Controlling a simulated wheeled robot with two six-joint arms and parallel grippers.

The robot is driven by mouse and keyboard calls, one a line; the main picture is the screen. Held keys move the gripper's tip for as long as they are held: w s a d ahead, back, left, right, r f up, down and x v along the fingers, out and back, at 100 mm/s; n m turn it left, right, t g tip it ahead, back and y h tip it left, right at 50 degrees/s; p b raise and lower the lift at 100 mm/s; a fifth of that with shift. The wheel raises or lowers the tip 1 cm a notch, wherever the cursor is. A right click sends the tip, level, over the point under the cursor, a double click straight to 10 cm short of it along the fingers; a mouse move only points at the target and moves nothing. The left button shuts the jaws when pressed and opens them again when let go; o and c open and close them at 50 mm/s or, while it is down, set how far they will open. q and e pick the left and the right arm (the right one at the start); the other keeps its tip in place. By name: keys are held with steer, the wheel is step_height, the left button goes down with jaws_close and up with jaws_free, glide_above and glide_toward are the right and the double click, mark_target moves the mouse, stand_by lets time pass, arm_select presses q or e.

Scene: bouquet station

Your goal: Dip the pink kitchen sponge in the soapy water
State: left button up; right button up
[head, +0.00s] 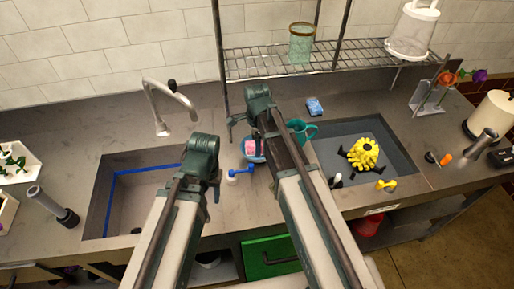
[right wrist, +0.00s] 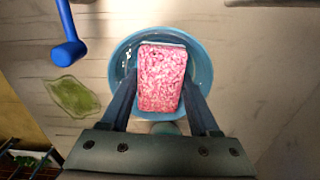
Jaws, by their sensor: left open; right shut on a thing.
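The pink kitchen sponge (right wrist: 161,80) is between the fingers of my right gripper (right wrist: 163,98), which is shut on it. In the right wrist view the sponge is over the blue bowl (right wrist: 203,68) of soapy water; I cannot tell whether it touches the water. In the head view the sponge (head: 250,147) and bowl (head: 246,157) are partly hidden by my right arm. My left gripper (head: 212,190) is open and empty, to the left of the bowl.
A blue-handled tool (right wrist: 70,52) and a green translucent piece (right wrist: 72,96) lie left of the bowl. A teal mug (head: 299,130) stands right of it. A blue sponge (head: 315,106) lies behind.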

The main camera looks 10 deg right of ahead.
steer(key=shift+r+p, duration=3.45)
step_height(320, 180, up, 4)
steer(key=p, duration=0.4)
steer(key=shift+f, duration=0.15)
step_height(320, 180, down, 4)
steer(key=b, duration=0.4)
steer(key=shift+f+b, duration=0.2)
steer(key=shift+b, duration=0.15)
steer(key=shift+r, duration=0.15)
